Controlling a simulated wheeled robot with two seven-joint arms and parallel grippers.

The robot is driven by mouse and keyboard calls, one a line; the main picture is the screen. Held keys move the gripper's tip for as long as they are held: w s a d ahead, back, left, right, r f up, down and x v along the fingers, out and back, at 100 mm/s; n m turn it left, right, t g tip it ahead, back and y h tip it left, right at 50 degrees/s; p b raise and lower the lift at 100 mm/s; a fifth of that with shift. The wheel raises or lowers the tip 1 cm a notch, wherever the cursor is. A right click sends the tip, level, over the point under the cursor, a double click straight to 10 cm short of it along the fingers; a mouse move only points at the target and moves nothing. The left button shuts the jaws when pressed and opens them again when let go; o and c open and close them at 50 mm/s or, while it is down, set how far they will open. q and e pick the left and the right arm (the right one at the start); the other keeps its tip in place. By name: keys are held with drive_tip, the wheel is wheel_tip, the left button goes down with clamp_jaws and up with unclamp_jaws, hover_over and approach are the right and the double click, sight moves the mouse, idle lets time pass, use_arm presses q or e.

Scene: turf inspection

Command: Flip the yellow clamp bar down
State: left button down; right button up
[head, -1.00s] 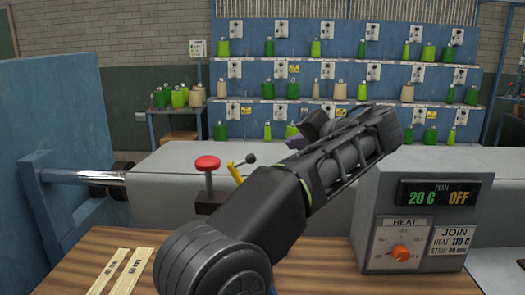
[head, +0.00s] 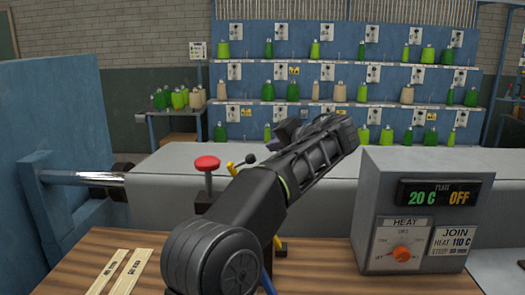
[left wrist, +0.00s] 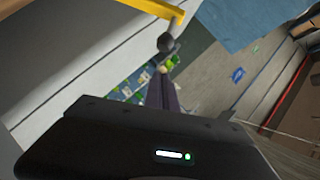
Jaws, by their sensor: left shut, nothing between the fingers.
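The yellow clamp bar (head: 231,168) stands raised behind my left forearm, beside a red round knob on a dark post. A dark ball knob (head: 250,159) is at its end, and my arm hides its lower part. In the left wrist view the yellow bar (left wrist: 152,9) crosses the top, with its grey ball knob (left wrist: 167,43) just beyond the fingertips. My left gripper (head: 279,138) is shut and empty, to the right of the ball knob. Its dark fingers also show in the left wrist view (left wrist: 164,84). I cannot tell whether they touch the knob. My right gripper is not in view.
The red knob (head: 207,163) stands just left of the bar. A grey heat control box (head: 377,185) stands on the wooden bench to the right. Two pale labelled strips (head: 117,272) lie at the front left. A blue panel (head: 80,110) rises at the left.

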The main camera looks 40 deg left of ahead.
sight(231, 163)
use_arm(q)
drive_tip(key=shift+s+a+f, duration=0.4)
drive_tip(key=shift+a+f, duration=0.25)
drive_tip(key=shift+a, duration=0.1)
drive_tip(key=shift+s+a+f, duration=0.35)
drive_tip(key=shift+a+f, duration=0.25)
drive_tip(key=shift+a, duration=0.15)
drive_tip(key=shift+n+t+h, duration=0.3)
drive_tip(key=shift+n+h, duration=0.5)
drive_tip(key=shift+h, duration=0.1)
drive_tip(key=s+a+f+b, duration=0.1)
drive_tip(key=a, duration=0.1)
drive_tip(key=s+a+b, duration=0.1)
drive_tip(key=s+a, duration=0.1)
drive_tip(key=s+a+f+b, duration=0.1)
drive_tip(key=a+b, duration=0.1)
drive_tip(key=shift+s+a+f, duration=0.1)
drive_tip(key=shift+s+f, duration=0.2)
drive_tip(key=shift+s, duration=0.1)
drive_tip(key=shift+s+a, duration=0.1)
drive_tip(key=shift+a, duration=0.1)
drive_tip(key=shift+r, duration=0.15)
